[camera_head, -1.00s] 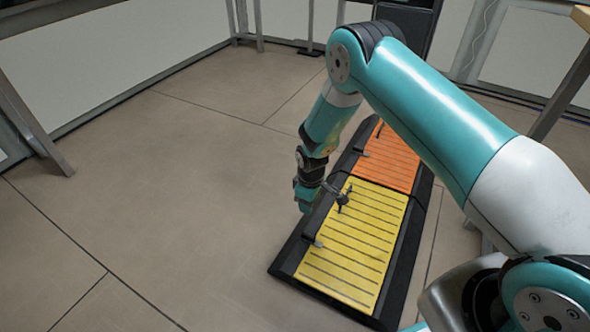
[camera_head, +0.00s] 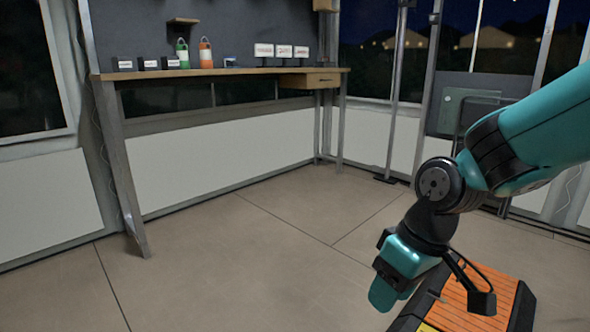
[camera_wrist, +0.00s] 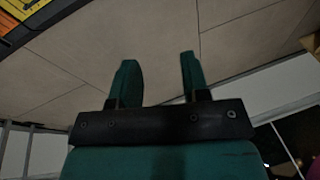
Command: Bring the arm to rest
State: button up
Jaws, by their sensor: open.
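My teal arm comes in from the right in the head view, bent at a dark joint. My gripper (camera_head: 392,280) is low in front of it, above the floor and left of the orange mat, with its fingers partly hidden by the wrist. In the wrist view my gripper (camera_wrist: 158,80) shows two teal fingers spread apart, with nothing between them but the floor behind.
A ramp-like mat with an orange panel (camera_head: 478,300) lies at the lower right. A workbench (camera_head: 220,73) with bottles and small labelled boxes stands at the back left, its leg (camera_head: 122,175) reaching the floor. The floor (camera_head: 240,260) in the middle is clear.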

jog(key=s+r+y, duration=0.1)
jog(key=s+r, duration=0.2)
jog(key=s, duration=0.4)
jog(key=s+r, duration=0.4)
jog(key=s, duration=0.3)
notch_tip(320, 180, up, 38)
jog(key=p, duration=3.8)
jog(key=shift+d+p, duration=0.35)
